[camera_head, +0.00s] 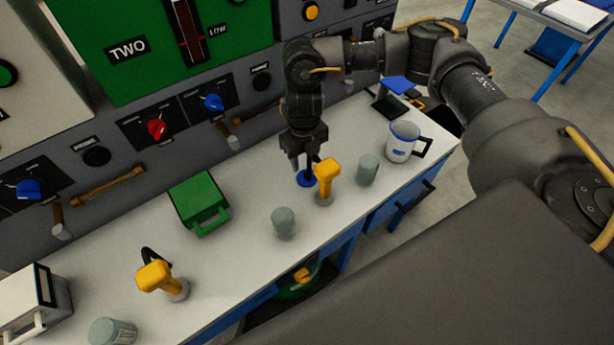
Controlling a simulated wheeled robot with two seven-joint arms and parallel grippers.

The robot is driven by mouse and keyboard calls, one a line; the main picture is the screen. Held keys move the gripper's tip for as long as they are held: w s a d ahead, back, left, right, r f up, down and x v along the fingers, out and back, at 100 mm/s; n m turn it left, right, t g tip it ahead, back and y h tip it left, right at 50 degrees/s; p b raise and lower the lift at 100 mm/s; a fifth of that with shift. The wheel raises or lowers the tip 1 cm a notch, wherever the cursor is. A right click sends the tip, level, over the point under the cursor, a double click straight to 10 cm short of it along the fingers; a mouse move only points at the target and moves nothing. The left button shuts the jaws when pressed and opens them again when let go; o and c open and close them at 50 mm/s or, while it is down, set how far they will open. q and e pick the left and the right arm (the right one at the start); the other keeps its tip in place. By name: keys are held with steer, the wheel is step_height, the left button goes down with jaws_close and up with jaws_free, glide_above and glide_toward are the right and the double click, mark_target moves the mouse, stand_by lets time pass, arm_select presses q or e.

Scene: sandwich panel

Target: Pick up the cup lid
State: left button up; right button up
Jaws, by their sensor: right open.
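The blue round lid (303,180) lies on the white counter (245,235), directly below my right gripper. My right gripper (304,166) points down, its fingers apart, with the fingertips at or just above the lid. I cannot tell whether they touch it. A yellow-topped handle (327,172) stands close to the right and partly hides the lid and the fingertips. A white cup (402,142) with a dark handle and a blue mark stands open at the right end of the counter. My left gripper is out of view.
Grey-green cylinders (367,169) and (283,222) stand nearby. A green box (199,203) sits left of the gripper. Another yellow-topped handle (155,277) and a white box (34,304) stand farther left. The control panel (187,110) rises behind the counter.

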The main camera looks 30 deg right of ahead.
mark_target(307, 173)
steer(key=f, duration=0.4)
steer(key=shift+d+f+p, duration=0.15)
steer(key=shift+d+p, duration=0.25)
steer(key=shift+f, duration=0.45)
jaws_close()
